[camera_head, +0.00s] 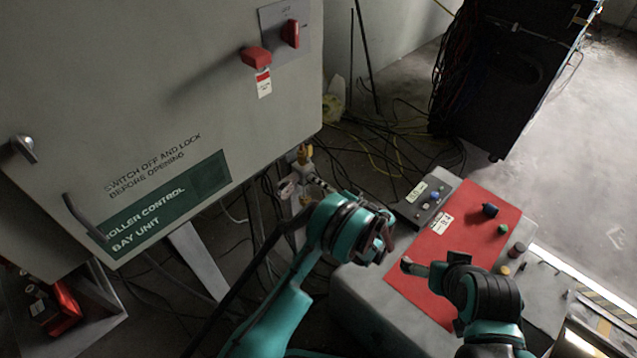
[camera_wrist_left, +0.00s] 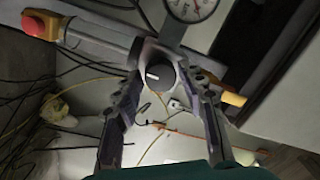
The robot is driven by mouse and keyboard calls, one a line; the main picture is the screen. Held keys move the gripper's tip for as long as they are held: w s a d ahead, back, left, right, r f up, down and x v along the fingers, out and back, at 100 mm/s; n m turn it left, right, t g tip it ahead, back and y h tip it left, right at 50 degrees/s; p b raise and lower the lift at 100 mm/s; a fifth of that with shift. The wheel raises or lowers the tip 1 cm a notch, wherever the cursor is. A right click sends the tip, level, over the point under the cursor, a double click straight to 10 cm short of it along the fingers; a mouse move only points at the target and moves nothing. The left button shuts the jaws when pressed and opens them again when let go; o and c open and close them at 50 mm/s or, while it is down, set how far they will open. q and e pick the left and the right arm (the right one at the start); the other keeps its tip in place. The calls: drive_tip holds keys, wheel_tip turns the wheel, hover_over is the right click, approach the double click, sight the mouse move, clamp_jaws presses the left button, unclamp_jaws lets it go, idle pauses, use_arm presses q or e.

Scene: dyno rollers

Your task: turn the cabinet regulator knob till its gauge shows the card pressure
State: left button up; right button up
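In the left wrist view, the dark round regulator knob (camera_wrist_left: 158,75) with a white index mark sits between the fingers of my left gripper (camera_wrist_left: 163,80). The fingers are apart, one on each side; contact cannot be told. The white round gauge (camera_wrist_left: 190,7) is above the knob, cut by the top edge; its reading is unclear. In the head view, a small white card (camera_head: 441,222) with dark print lies on the red panel; its text is too small to read surely. My right gripper (camera_head: 432,267) is over that panel, its finger gap unclear.
The grey cabinet (camera_head: 150,90) fills the left, with red switch handles (camera_head: 257,57). A red button (camera_wrist_left: 36,24) on a yellow base is left of the knob. A console with a red top (camera_head: 480,205) stands at right. Loose cables (camera_head: 385,150) cover the floor behind.

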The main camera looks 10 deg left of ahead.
use_arm(q)
drive_tip(key=c, duration=0.6)
drive_tip(key=shift+m, duration=2.3)
drive_tip(key=o, duration=1.2)
drive_tip(key=shift+c, duration=0.2)
drive_tip(key=shift+d, duration=0.1)
drive_tip(key=v, duration=0.7)
drive_tip(key=shift+s, duration=0.15)
drive_tip(key=shift+d+f, duration=0.1)
drive_tip(key=shift+f, duration=0.1)
